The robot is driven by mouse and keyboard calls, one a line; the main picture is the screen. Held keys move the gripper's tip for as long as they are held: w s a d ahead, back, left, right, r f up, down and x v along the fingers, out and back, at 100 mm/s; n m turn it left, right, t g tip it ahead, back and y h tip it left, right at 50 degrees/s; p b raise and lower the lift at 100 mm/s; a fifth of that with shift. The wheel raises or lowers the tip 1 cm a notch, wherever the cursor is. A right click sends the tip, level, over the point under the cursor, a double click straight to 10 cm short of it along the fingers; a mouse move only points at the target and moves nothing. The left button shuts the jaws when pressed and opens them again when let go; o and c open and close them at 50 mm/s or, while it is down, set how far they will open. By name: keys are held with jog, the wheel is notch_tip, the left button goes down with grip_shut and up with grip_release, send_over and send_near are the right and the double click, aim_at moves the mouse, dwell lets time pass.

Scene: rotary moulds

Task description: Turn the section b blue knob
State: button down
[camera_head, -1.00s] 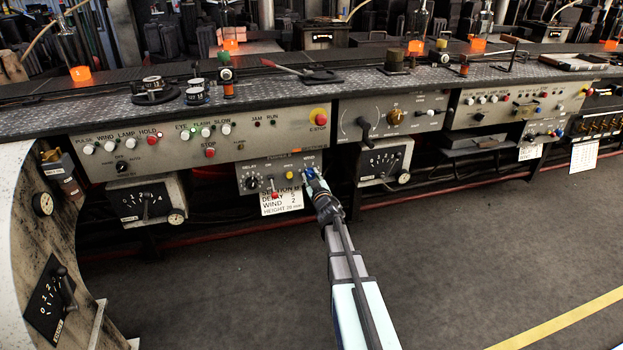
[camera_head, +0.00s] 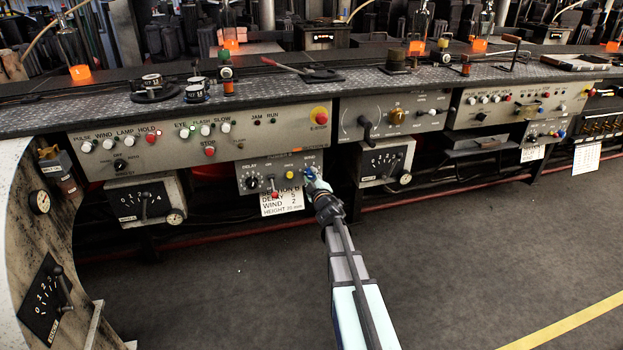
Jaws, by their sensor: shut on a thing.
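The section B panel (camera_head: 247,172) is a small grey box under the counter, with a black delay knob, a yellow button and a red-tipped switch. A white card (camera_head: 281,201) reading section B, delay 5, wind 2 hangs below it. My gripper (camera_head: 312,176) reaches up from the lower right to the panel's right end, below a small label. It is shut at the knob there. A bit of blue shows between the fingers; the rest of the blue knob (camera_head: 307,171) is hidden by my gripper.
A larger panel (camera_head: 185,137) with white and red buttons and a red E-stop (camera_head: 319,116) sits above left. A dial box (camera_head: 385,161) with a lever stands just right of my gripper. The grey floor is clear.

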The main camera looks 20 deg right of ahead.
dwell(0.3)
jog(key=c, duration=0.8)
grip_release()
jog(key=s, duration=0.4)
jog(key=s+a, duration=0.1)
jog(key=s, duration=0.6)
jog(key=shift+s+a, duration=0.35)
jog(key=shift+s, duration=0.05)
